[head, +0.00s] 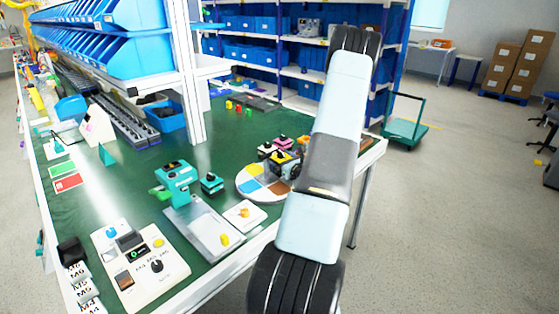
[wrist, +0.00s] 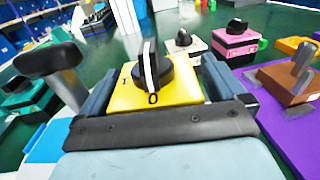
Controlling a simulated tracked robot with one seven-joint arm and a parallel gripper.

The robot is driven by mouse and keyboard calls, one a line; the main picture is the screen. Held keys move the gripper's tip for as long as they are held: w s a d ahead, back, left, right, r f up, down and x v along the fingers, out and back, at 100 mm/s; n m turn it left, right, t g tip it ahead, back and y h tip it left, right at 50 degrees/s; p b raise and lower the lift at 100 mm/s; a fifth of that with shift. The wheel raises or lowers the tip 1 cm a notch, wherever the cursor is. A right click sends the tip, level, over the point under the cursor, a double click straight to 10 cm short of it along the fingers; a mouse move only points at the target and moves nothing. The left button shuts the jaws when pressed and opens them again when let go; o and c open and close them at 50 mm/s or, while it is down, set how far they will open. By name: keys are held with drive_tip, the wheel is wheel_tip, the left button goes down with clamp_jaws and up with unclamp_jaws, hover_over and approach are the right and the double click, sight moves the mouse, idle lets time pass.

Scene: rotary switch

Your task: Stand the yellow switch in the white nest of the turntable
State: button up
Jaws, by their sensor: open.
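The yellow switch (wrist: 125,99), a square block with a black rotary knob and white pointer line, sits upright between my gripper's (wrist: 150,80) two fingers in the wrist view. The fingers are open, one on each side of it. Whether either touches it I cannot tell. In the head view the yellow switch (head: 281,157) is partly hidden by my gripper over the turntable's back right. The round turntable (head: 254,186) shows white, blue, yellow and brown sectors. I cannot clearly pick out its white nest.
A teal switch (head: 211,183) stands left of the turntable. In the wrist view a pink switch (wrist: 238,43) is behind and a brown switch (wrist: 288,84) is at right on a purple surface. A white plate with a yellow knob (head: 245,212) lies in front of the turntable.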

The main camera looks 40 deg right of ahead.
drive_tip(key=s, duration=1.2)
drive_tip(key=shift+a+r, duration=0.15)
drive_tip(key=shift+a, duration=0.15)
drive_tip(key=w+a+r+n+g+y, duration=0.3)
drive_tip(key=a+r+n+y, duration=0.35)
drive_tip(key=a, duration=0.45)
drive_tip(key=w+a+r+n+g+y, duration=0.3)
drive_tip(key=a+r+n+y, duration=0.3)
drive_tip(key=a, duration=0.4)
drive_tip(key=s+a+r+n+g+h, duration=0.1)
drive_tip(key=s+a+r+n+g, duration=0.3)
drive_tip(key=a, duration=0.3)
drive_tip(key=s+a+r+n+g+h, duration=0.1)
drive_tip(key=s+a+r+n+g, duration=0.25)
drive_tip(key=a+n, duration=0.35)
drive_tip(key=s+a+r+n+t+h, duration=0.1)
drive_tip(key=s+a+r+n+h, duration=0.3)
drive_tip(key=s+r+n+h, duration=0.5)
drive_tip(key=shift+s+r+n, duration=1.35)
drive_tip(key=shift+s+n, duration=0.35)
drive_tip(key=shift+n, duration=0.35)
drive_tip(key=shift+t+h, duration=0.25)
drive_tip(key=shift+c, duration=0.2)
